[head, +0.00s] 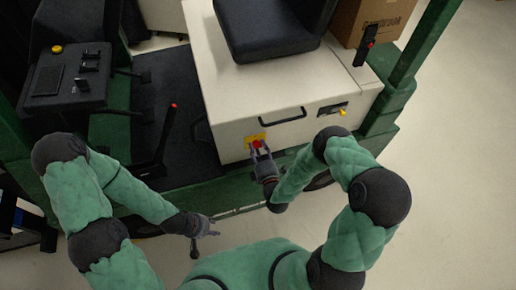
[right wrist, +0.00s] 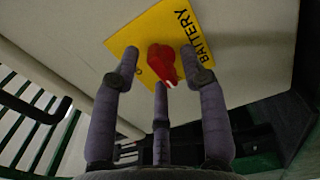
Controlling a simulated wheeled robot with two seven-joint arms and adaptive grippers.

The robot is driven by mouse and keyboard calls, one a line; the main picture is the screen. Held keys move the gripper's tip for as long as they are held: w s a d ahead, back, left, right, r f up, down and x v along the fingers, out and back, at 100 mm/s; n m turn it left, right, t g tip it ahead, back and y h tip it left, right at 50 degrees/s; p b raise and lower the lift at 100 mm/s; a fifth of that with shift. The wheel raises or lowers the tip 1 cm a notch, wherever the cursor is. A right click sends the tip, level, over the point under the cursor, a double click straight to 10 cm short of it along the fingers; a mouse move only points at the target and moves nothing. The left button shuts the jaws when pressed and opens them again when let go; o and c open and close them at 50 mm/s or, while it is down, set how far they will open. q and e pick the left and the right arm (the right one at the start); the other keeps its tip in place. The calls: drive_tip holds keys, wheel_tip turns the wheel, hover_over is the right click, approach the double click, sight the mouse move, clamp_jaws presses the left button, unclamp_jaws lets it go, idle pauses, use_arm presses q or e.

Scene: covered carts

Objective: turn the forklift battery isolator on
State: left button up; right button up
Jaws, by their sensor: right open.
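The battery isolator is a red knob (head: 257,144) on a yellow plate (head: 249,139), on the front face of the cream battery housing (head: 228,120). In the right wrist view the red knob (right wrist: 162,62) sits tilted on the yellow plate (right wrist: 140,32), which reads "BATTERY". A small white mark shows on the knob's lower edge. My right gripper (head: 262,153) is open, with two fingertips on either side of the knob and a third finger below it. I cannot tell whether they touch it. My left gripper (head: 212,228) is empty and open, low in front of the forklift, away from the isolator.
A black handle (head: 282,117) and a panel with a yellow knob (head: 342,112) are on the same face. The black seat (head: 262,30) and a cardboard box (head: 375,20) are above. A red-tipped lever (head: 172,106) stands to the left. Floor at right is clear.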

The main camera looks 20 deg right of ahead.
drive_tip(key=shift+w, duration=0.15)
drive_tip(key=shift+c, duration=0.3)
clamp_jaws()
drive_tip(key=shift+d+f+m+b, duration=0.15)
drive_tip(key=shift+m+b, duration=1.05)
drive_tip(key=shift+m, duration=3.3)
drive_tip(key=shift+f+m+b, duration=0.15)
drive_tip(key=shift+m+b, duration=1.05)
drive_tip(key=shift+m, duration=3.3)
